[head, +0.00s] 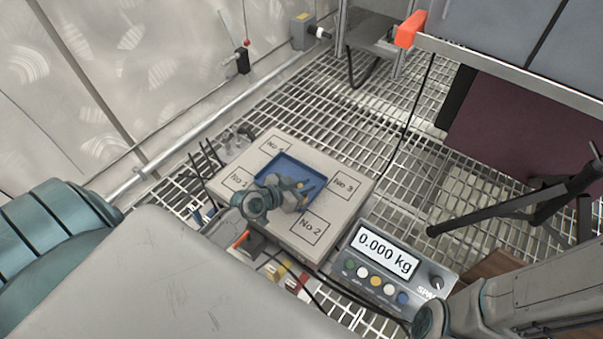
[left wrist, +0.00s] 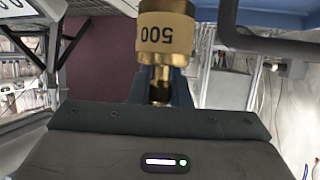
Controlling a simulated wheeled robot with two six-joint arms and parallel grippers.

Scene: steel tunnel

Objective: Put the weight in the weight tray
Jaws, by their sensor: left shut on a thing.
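A brass weight marked 500 (left wrist: 165,38) shows in the left wrist view, its number upside down. My left gripper (head: 301,190) is shut on its narrow neck. In the head view the gripper is over the blue weight tray (head: 268,165), in the middle of a pale square plate (head: 348,205). The gripper covers part of the tray and mostly hides the weight. I cannot tell if the weight touches the tray floor. The scale display (head: 387,249) reads 0.000 kg. My right gripper does not show.
The plate has outlined squares marked No 1 to No 4. Cables and small items lie at its near left side. A dark stand (head: 520,205) and a maroon panel (head: 525,130) are at the right. The grated floor (head: 375,110) behind is mostly open.

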